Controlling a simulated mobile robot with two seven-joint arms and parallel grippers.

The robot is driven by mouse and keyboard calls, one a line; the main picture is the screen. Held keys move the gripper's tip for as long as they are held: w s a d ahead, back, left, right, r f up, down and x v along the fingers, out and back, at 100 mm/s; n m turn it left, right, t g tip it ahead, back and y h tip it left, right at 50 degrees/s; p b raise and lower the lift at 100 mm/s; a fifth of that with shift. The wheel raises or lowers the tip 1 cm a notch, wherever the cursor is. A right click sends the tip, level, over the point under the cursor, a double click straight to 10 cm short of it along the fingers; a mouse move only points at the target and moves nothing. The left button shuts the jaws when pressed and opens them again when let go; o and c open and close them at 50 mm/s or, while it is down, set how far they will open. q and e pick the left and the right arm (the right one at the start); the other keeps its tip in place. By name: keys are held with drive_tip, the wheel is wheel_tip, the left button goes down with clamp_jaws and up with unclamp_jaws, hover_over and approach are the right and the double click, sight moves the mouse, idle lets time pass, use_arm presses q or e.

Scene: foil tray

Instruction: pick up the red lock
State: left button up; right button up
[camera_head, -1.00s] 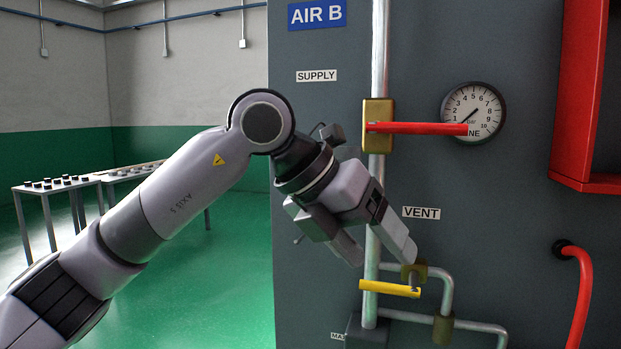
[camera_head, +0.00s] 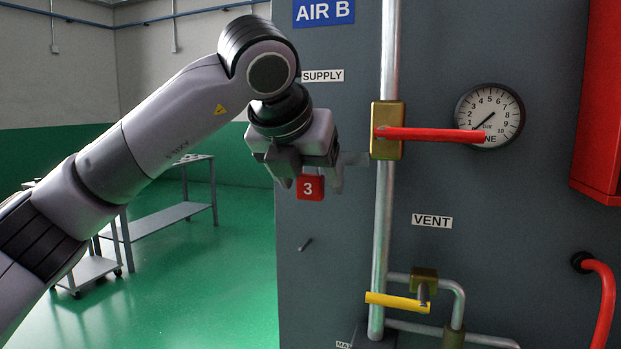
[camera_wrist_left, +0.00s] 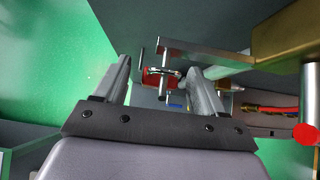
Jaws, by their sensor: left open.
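The red lock (camera_head: 310,187), marked with a white 3, hangs against the left part of the dark grey panel, below the SUPPLY label. My left gripper (camera_head: 308,183) is open, pointing down, with its fingers at the lock's upper part; the lock's top is hidden behind them in the head view. In the left wrist view the red lock (camera_wrist_left: 161,80) and its metal shackle show between and beyond the two spread fingers (camera_wrist_left: 160,82). I cannot tell whether a finger touches it. My right gripper is not in view.
A red lever (camera_head: 435,134) on a brass valve (camera_head: 387,130) sticks out right of my gripper. A yellow lever (camera_head: 397,302) is lower on the pipe (camera_head: 382,230). A gauge (camera_head: 489,116) and a red hose (camera_head: 603,290) are further right. A small peg (camera_head: 306,244) juts out below the lock.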

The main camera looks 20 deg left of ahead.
use_arm(q)
drive_tip(key=shift+w+f, duration=0.35)
drive_tip(key=shift+c, duration=0.3)
drive_tip(key=c, duration=1)
drive_tip(key=shift+r, duration=0.1)
